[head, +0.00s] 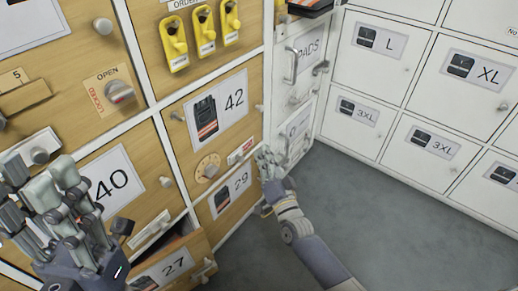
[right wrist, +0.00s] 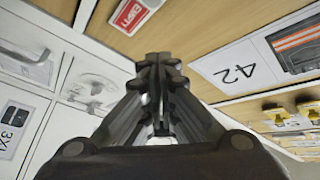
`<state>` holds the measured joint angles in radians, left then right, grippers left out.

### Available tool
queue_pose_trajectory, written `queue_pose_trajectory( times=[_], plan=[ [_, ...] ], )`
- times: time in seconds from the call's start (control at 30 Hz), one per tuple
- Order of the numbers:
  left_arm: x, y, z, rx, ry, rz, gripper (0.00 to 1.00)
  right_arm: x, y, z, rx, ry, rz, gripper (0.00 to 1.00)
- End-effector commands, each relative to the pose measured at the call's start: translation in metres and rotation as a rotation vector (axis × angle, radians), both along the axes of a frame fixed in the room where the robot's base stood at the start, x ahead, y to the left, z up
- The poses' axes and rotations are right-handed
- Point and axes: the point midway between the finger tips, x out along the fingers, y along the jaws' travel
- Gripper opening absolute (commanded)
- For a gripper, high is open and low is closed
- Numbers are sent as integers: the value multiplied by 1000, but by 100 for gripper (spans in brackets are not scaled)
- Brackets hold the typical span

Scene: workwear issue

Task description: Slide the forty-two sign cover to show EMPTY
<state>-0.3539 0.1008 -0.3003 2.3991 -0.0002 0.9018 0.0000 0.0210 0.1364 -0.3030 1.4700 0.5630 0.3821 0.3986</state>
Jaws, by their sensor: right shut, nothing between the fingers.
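The 42 door (head: 177,135) is a wooden panel with a white label (head: 216,108) that shows a dark garment and "42". Its small sign (head: 240,150) sits at the panel's lower right, with a red part and a white part. In the right wrist view the red sign face (right wrist: 131,14) has white lettering that I cannot read surely. My right gripper (head: 266,160) is shut and empty, just right of the sign, near the cabinet's corner edge. It also shows in the right wrist view (right wrist: 158,62), apart from the sign. My left gripper (head: 42,172) is open and empty at lower left.
The 27 drawer (head: 165,270) stands partly open below. White lockers (head: 385,70) line the right wall. The grey floor (head: 370,215) is clear.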

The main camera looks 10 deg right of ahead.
Motion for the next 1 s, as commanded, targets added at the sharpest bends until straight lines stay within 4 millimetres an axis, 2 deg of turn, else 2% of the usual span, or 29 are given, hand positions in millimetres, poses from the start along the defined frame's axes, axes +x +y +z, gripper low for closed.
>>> queue_pose_trajectory(
  times=[0.03, 0.2, 0.4, 1.0],
  plan=[
    [0, 0, 7, 0, 0, 0, 40, -14, -1, -2, 0, 5, 1, 0],
    [0, 0, 16, 0, -1, 0, 40, -47, -5, -10, 1, 2, 1, 0],
    [0, 0, 20, 1, -1, 0, 40, -68, -8, -15, 1, -2, 1, 0],
    [0, 0, 21, -1, -2, 0, 40, -72, -8, -17, 2, -3, 0, 0]
  ],
)
